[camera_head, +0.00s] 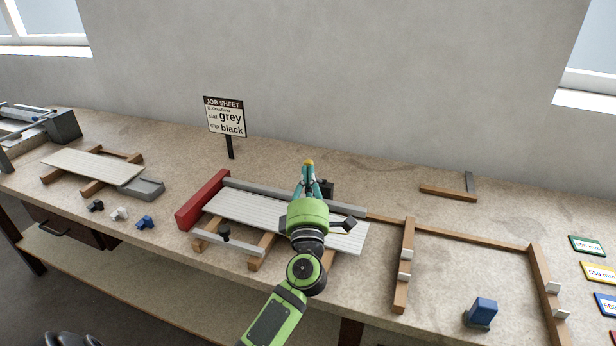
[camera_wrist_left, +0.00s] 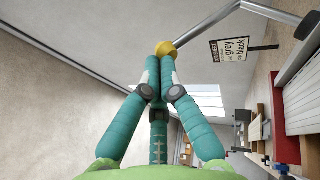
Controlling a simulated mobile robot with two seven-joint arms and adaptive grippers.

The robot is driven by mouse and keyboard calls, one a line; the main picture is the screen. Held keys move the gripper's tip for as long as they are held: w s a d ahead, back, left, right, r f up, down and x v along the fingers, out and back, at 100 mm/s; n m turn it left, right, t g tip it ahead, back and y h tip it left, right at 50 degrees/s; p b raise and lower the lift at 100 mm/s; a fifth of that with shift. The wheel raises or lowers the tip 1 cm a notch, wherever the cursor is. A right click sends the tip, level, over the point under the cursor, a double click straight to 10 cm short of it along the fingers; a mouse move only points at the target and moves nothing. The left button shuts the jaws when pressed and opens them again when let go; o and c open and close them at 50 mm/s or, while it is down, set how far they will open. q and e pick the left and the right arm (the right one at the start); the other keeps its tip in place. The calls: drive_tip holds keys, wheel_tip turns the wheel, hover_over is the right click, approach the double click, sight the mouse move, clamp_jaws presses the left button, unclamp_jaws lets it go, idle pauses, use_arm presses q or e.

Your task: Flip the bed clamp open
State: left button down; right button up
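The bed (camera_head: 285,218) is a pale ribbed slab, probably a shutter profile, on wooden supports with a red end block (camera_head: 203,199) and grey back rail. The bed clamp's lever (camera_wrist_left: 205,30) is a bent grey metal bar with a yellow knob (camera_wrist_left: 166,48) and a dark pad (camera_wrist_left: 306,27) at its other end. My left gripper (camera_wrist_left: 160,58), with teal fingers, has its fingertips closed together on the yellow knob. In the head view my left gripper (camera_head: 309,170) stands above the back rail and hides most of the clamp. My right gripper is not in view.
A job sheet sign (camera_head: 226,117) stands behind the bed. Left are another pale slab (camera_head: 92,167), a grey tray (camera_head: 142,188) and small coloured clips (camera_head: 119,214). Right are a wooden frame (camera_head: 405,265), a blue block (camera_head: 482,312) and coloured length cards (camera_head: 598,271).

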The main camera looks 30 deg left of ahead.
use_arm(q)
drive_tip(key=w+a+r+p, duration=0.1)
drive_tip(key=w+r+p, duration=0.4)
drive_tip(key=w+r, duration=0.1)
drive_tip(key=shift+w+a, duration=0.4)
drive_tip(key=shift+w, duration=0.4)
